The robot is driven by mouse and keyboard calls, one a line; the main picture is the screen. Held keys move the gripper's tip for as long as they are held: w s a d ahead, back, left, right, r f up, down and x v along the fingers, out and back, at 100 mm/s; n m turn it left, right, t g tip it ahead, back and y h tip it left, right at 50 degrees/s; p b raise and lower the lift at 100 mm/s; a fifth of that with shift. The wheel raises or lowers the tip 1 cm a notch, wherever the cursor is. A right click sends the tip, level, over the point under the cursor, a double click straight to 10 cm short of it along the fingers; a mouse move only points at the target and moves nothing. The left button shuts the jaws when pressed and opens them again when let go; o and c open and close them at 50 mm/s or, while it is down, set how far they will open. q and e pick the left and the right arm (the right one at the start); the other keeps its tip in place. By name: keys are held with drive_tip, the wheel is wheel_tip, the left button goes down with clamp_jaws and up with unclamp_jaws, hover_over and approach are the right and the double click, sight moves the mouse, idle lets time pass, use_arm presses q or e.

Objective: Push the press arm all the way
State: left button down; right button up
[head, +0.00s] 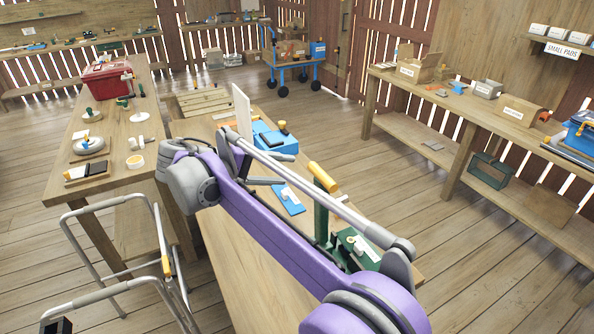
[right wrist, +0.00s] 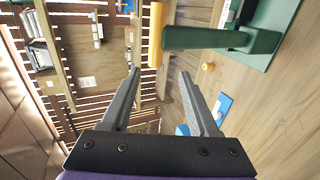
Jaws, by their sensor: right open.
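The green press (head: 322,218) stands on the middle bench, partly hidden behind my purple right arm in the head view. Its press arm ends in a yellow handle (head: 324,177). In the right wrist view the green press arm (right wrist: 210,39) comes in from the right, with the yellow handle (right wrist: 156,35) at its end. My right gripper (right wrist: 159,70) is open and empty; the handle appears just beyond its fingertips, and I cannot tell the exact gap. In the head view the right gripper (head: 287,169) is left of the handle. My left gripper is not in view.
A blue box (head: 268,140), an upright white panel (head: 242,115) and a blue plate (head: 288,203) share the middle bench. A side bench (head: 115,165) with a red toolbox (head: 107,80) is at left. A metal walker-like frame (head: 90,215) stands at lower left. The floor at right is clear.

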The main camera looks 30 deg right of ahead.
drive_tip(key=v, duration=0.2)
drive_tip(key=shift+a+r, duration=0.15)
drive_tip(key=shift+a, duration=0.15)
drive_tip(key=s+d+f+n+t+y, duration=0.1)
drive_tip(key=s+d+f+y, duration=0.15)
drive_tip(key=s+f, duration=0.25)
drive_tip(key=s+d+f+y, duration=0.1)
drive_tip(key=s+f+y, duration=0.2)
drive_tip(key=s+f, duration=0.2)
drive_tip(key=s+a+f+t+y, duration=0.2)
drive_tip(key=s+f+y, duration=0.2)
drive_tip(key=s+f, duration=0.4)
drive_tip(key=s+a+f+m+t+y, duration=0.1)
drive_tip(key=s+a+f+t+y, duration=0.1)
drive_tip(key=s+f, duration=0.5)
drive_tip(key=shift+s+a+f+y, duration=0.35)
drive_tip(key=shift+a+f+y, duration=0.15)
drive_tip(key=shift+a+y, duration=0.35)
drive_tip(key=shift+d, duration=0.2)
